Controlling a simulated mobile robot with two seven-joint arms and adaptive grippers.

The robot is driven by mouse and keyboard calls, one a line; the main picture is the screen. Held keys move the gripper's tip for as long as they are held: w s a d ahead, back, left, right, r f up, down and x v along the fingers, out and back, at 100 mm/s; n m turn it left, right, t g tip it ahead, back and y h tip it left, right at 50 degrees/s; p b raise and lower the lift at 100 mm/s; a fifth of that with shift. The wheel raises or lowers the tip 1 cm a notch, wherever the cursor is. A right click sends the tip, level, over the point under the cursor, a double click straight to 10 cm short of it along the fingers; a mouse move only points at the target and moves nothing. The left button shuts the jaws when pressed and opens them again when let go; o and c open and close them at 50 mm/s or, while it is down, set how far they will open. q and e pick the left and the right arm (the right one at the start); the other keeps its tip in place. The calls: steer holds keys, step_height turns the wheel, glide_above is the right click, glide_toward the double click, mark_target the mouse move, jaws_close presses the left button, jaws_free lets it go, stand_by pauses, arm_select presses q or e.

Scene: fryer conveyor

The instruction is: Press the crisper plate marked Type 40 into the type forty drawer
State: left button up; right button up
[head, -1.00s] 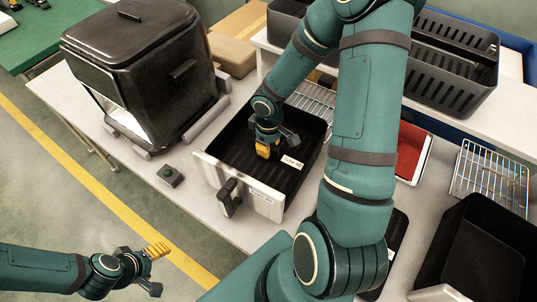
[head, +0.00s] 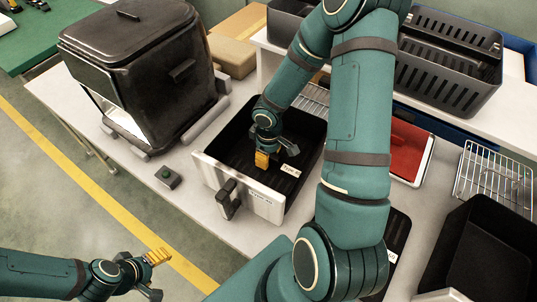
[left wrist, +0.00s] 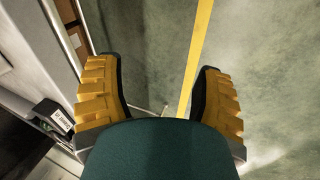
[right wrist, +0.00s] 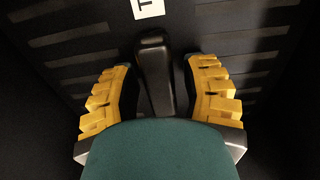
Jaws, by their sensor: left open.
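The dark slotted crisper plate (right wrist: 75,45) lies inside the black drawer with a pale front (head: 240,185). Its white label (head: 290,170) faces up, and part of that label shows in the right wrist view (right wrist: 147,8). My right gripper (head: 275,158) is down inside the drawer over the plate. Its fingers stand apart on both sides of the plate's black grip (right wrist: 155,75), with gaps visible. Whether the plate sits fully flat cannot be told; the arm hides part of the drawer. My left gripper (head: 154,273) is open and empty over the floor at lower left.
A black fryer housing (head: 140,70) stands left of the drawer, with a button box (head: 168,177) in front. Another black drawer (head: 485,255), a red tray (head: 408,150), a wire rack (head: 490,180) and a slotted basket (head: 445,75) are to the right.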

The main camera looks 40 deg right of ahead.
steer(key=shift+r, duration=0.15)
step_height(320, 180, up, 12)
steer(key=p, duration=0.4)
stand_by(0.5)
